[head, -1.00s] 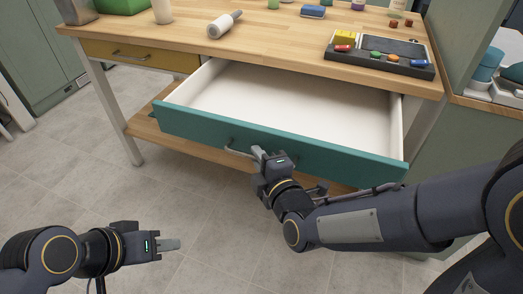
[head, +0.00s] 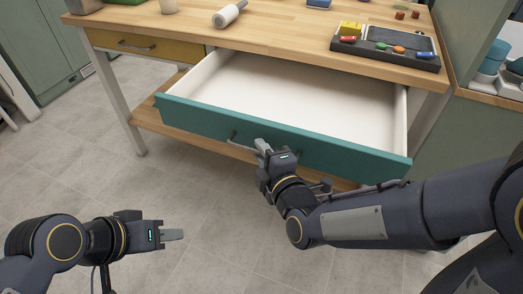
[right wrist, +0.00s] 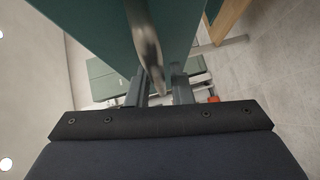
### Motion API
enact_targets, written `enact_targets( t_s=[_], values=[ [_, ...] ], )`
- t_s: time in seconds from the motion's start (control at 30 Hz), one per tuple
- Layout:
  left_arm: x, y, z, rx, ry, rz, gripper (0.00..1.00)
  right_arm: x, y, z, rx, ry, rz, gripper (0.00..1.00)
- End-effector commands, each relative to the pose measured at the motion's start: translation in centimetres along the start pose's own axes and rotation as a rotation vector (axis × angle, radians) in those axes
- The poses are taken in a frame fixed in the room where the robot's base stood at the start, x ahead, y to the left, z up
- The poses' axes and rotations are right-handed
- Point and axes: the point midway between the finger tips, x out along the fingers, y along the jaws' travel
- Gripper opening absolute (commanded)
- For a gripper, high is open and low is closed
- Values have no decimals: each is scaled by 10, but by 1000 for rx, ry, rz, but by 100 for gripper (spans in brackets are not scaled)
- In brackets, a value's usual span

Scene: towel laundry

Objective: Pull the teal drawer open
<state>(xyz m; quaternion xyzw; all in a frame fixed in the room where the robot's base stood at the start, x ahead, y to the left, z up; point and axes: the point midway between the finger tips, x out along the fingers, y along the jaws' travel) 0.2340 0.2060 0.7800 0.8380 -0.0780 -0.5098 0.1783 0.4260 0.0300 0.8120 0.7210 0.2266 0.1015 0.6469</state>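The teal drawer (head: 340,153) under the wooden worktop stands well open, with its white inside bare and empty. A metal bar handle (head: 237,146) is on its front; it also shows in the right wrist view (right wrist: 148,48). My right gripper (head: 263,147) is at the right part of the handle, in front of the drawer. In the right wrist view the fingers (right wrist: 160,90) stand apart on either side of the bar, with a gap visible. My left gripper (head: 173,235) is low at the left, away from the drawer and empty; its fingers show side-on.
The worktop (head: 290,45) bears a dark tray (head: 395,61) with coloured items and a white roller-like object (head: 229,14). A yellow drawer (head: 165,50) is shut at the left. A lower shelf (head: 160,122) runs beneath. The tiled floor in front is free.

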Motion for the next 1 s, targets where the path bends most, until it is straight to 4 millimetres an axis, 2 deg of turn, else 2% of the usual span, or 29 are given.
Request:
enact_targets(
  t_s=[0.3,0.43,0.6,1.0],
  values=[
    [-10,5,-5,0,0,0,36,-52,2,-1,-1,3,0,20],
    [-13,6,-6,0,0,0,36,-67,2,-1,0,2,1,20],
    [-13,6,-7,0,0,0,36,-74,0,0,0,0,0,20],
    [-13,6,-6,0,0,0,36,-74,0,0,0,0,0,20]
  ],
)
